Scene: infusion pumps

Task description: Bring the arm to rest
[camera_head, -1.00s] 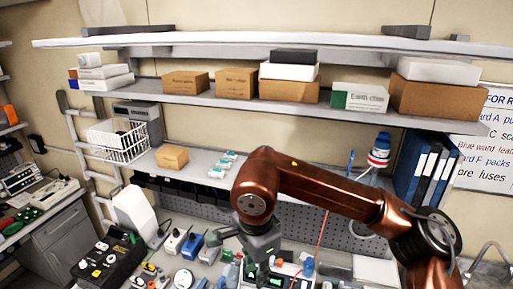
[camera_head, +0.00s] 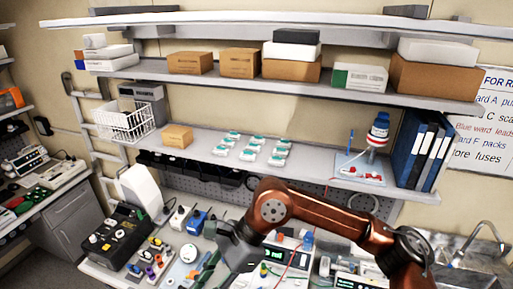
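My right arm (camera_head: 315,212), copper-brown, comes in from the lower right and bends over the workbench below the middle shelf. Its grey gripper (camera_head: 232,252) points down over the bench near the middle of the bottom edge. Its fingers are hard to make out, so whether it is open or shut does not show. My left gripper is not in view.
Infusion pumps (camera_head: 352,281) with lit displays stand on the bench right of the gripper. A black test unit (camera_head: 112,240) stands at the left. The middle shelf (camera_head: 310,160) holds several small white-and-teal packs (camera_head: 250,153), a carton (camera_head: 176,136) and blue binders (camera_head: 420,150).

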